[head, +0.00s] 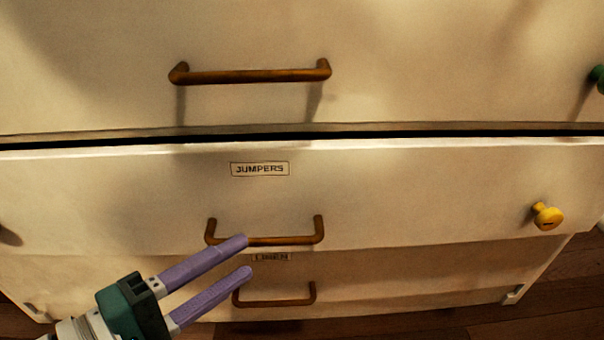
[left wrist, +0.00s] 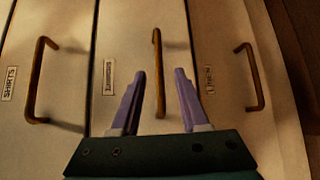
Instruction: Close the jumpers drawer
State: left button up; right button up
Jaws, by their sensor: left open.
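The jumpers drawer (head: 400,190) is a cream front with a JUMPERS label (head: 260,169) and a brown bar handle (head: 290,240). It stands slightly out, with a narrow dark gap along its top edge. My left gripper (head: 247,255) is open, its two purple fingers at the lower side of this handle in the head view. In the left wrist view the jumpers handle (left wrist: 157,60) shows between the fingertips of the left gripper (left wrist: 160,72). I cannot tell whether the fingers touch it. My right gripper is in neither view.
The drawer above has its own bar handle (head: 250,76); its SHIRTS label (left wrist: 9,83) shows in the left wrist view. The linen drawer (head: 400,280) is below, with another handle (head: 275,301). A yellow knob (head: 547,216) and a green knob (head: 598,78) stick out at right.

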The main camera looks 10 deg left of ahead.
aim_at(255, 245)
pick_arm(q)
jog(key=x, duration=0.2)
jog(key=b+x, duration=0.1)
jog(key=x, duration=0.1)
jog(key=shift+w+a, duration=0.3)
jog(key=shift+w, duration=0.05)
jog(key=shift+w+d, duration=0.35)
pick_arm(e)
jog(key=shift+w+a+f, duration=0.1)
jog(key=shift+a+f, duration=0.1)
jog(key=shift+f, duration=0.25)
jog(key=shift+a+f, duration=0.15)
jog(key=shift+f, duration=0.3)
pick_arm(q)
jog(key=shift+a, duration=0.1)
jog(key=shift+c, duration=1)
grip_shut()
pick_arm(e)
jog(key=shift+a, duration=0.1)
